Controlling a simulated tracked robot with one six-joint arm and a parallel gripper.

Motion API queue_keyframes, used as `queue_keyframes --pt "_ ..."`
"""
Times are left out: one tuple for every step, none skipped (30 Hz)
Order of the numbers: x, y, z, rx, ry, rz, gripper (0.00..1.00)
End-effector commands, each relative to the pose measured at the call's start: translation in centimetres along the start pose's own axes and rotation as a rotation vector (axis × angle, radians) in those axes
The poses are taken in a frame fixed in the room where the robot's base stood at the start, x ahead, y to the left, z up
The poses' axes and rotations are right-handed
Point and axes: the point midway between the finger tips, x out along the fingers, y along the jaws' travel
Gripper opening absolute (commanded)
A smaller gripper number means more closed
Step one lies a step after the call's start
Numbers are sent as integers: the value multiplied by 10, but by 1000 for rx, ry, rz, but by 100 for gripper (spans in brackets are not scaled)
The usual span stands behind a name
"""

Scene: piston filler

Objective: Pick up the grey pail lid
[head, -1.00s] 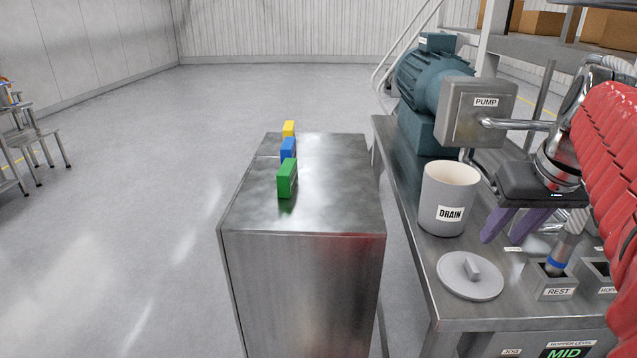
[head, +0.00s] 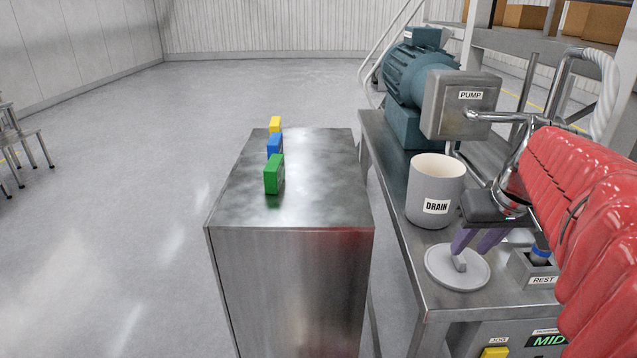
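The grey pail lid (head: 441,270) lies flat on the steel bench, a round disc with a small upright block handle (head: 460,263). My gripper (head: 470,249) points down over the lid, its two purple fingers apart with a gap between them. The left finger overlaps the top of the handle in the picture. I cannot tell whether a finger touches it or whether the handle lies between them. The grey pail labelled DRAIN (head: 430,184) stands open just behind the lid.
The pump box (head: 457,104) and teal motor (head: 421,75) stand behind the pail. The REST holder (head: 540,281) is right of the lid. A steel cabinet (head: 290,270) with green, blue and yellow blocks stands left, across a narrow gap. My red-sleeved arm hides the bench's right side.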

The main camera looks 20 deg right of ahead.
Motion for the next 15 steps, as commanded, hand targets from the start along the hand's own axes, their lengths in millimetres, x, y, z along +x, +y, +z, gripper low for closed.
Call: queue_keyframes --pt "3 0 0 0 0 0 33" --pt "4 0 0 0 0 0 33" --pt "4 0 0 0 0 0 33" --pt "4 0 0 0 0 0 33" --pt "4 0 0 0 0 0 33" --pt "4 0 0 0 0 0 33" --pt "4 0 0 0 0 0 33" --pt "4 0 0 0 0 1 33" --pt "4 0 0 1 0 1 33" --pt "4 0 0 1 0 1 33" --pt "4 0 0 1 0 1 33" --pt "5 1 0 1 0 0 33" --pt "7 1 0 1 -1 0 33" --pt "9 1 1 1 -2 0 33" --pt "12 1 1 1 -3 -1 33"
